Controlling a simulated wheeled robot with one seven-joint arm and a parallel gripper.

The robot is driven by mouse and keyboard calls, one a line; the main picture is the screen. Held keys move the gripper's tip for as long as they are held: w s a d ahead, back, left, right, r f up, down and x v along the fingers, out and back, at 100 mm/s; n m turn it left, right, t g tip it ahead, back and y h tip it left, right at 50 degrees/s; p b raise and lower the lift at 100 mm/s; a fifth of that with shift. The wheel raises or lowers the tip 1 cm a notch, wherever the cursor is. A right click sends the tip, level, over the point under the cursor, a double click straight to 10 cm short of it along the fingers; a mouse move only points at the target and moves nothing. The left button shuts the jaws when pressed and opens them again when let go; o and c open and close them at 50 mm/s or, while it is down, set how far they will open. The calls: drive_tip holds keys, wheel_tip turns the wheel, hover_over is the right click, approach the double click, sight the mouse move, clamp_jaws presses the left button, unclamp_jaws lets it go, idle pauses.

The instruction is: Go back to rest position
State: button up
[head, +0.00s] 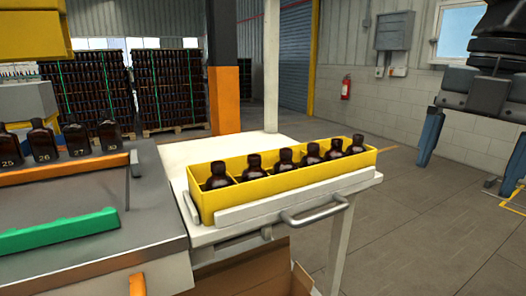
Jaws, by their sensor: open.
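My gripper (466,175) hangs at the upper right of the head view, dark-bodied with two blue fingers spread wide apart. It is open, with nothing between the fingers; the right finger is partly cut off by the picture's edge. A long yellow crate (290,198) stands to the left of the gripper, apart from it. Several dark amber bottles (253,168) stand upright in a row in the crate.
The crate sits on a white cart (187,152) with a metal handle (315,214). At left, a grey work surface (40,268) carries a green bar (60,232), an orange rail (70,169) and several numbered bottles (74,139). Open floor (410,240) lies at right.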

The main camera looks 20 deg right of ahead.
drive_tip(key=w+a+m+t+y, duration=0.35)
drive_tip(key=w+a+y, duration=0.2)
drive_tip(key=a, duration=0.35)
drive_tip(key=w+a+m+t+y, duration=0.2)
drive_tip(key=w+a+t+y, duration=0.3)
drive_tip(key=a, duration=0.4)
wheel_tip(320, 180, down, 6)
drive_tip(key=w+a+m+t, duration=0.1)
drive_tip(key=a+m+t, duration=0.1)
drive_tip(key=m+t, duration=0.55)
drive_tip(key=s+d+f+m+h, duration=0.1)
drive_tip(key=s+f+m+h, duration=0.45)
drive_tip(key=f, duration=0.35)
drive_tip(key=s+d+f+m+h, duration=0.1)
drive_tip(key=s+f+m+h, duration=0.3)
drive_tip(key=s+f+m, duration=0.35)
drive_tip(key=s+d+f+n, duration=0.1)
drive_tip(key=s+d+f, duration=0.1)
drive_tip(key=s, duration=1)
drive_tip(key=s+d+f+n+g+h+p, duration=0.1)
drive_tip(key=s+d+f+n, duration=0.1)
drive_tip(key=s, duration=1)
drive_tip(key=shift+d+f+g+h, duration=0.2)
drive_tip(key=shift+d+g+h, duration=0.1)
drive_tip(key=shift+d, duration=0.5)
